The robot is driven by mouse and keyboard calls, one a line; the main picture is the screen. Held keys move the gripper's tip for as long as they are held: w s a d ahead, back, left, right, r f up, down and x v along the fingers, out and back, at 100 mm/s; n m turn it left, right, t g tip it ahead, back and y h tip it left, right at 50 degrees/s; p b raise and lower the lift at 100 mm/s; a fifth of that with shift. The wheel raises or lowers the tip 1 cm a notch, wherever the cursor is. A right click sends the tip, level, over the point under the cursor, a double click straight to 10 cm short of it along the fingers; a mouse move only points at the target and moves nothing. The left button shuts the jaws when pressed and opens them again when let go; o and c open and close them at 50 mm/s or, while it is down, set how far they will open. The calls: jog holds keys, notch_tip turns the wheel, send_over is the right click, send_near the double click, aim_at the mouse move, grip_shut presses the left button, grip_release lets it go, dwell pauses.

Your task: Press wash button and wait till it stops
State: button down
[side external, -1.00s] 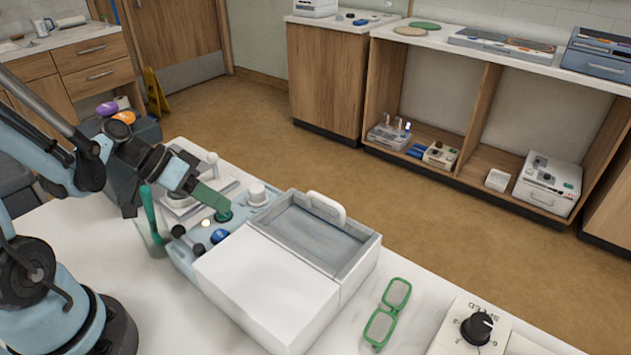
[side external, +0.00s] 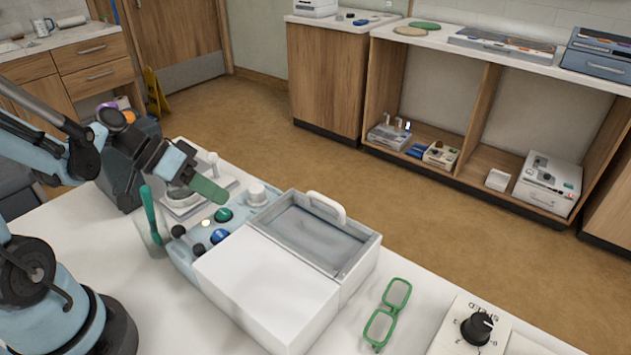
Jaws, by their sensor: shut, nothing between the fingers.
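The washer (side external: 262,285) is a white box with an open grey basin (side external: 318,232) and a white handle on its far side. Its pale blue control panel (side external: 183,258) faces my arm. The panel has a green button (side external: 223,214), a blue button (side external: 220,236), dark knobs, a white knob (side external: 257,193) and a small pale lamp (side external: 206,222). No label can be read, so I cannot tell which button is marked wash.
A clear cup with a green-handled tool (side external: 150,215) stands left of the panel. A white device (side external: 185,200) sits behind it. Green glasses (side external: 387,314) and a white box with a black dial (side external: 477,328) lie to the right. The front of the table is clear.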

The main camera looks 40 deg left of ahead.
aim_at(219, 216)
jog(key=shift+r, duration=2.4)
jog(key=shift+d, duration=0.1)
jog(key=shift+s+d+f+g+y, duration=0.25)
jog(key=shift+d+f+g+y, duration=0.2)
jog(key=shift+y, duration=0.35)
jog(key=shift+s+d+f+n+y, duration=0.15)
jog(key=shift+d+f+n+y, duration=0.15)
jog(key=shift+y, duration=1)
jog(key=shift+d+r+t+y, duration=0.1)
jog(key=shift+r+t+y, duration=0.15)
jog(key=shift+y, duration=0.35)
jog(key=shift+w+d+r+t+y, duration=0.15)
jog(key=shift+w+r+t+y, duration=0.1)
jog(key=shift+r+t+y, duration=0.45)
dwell(2.1)
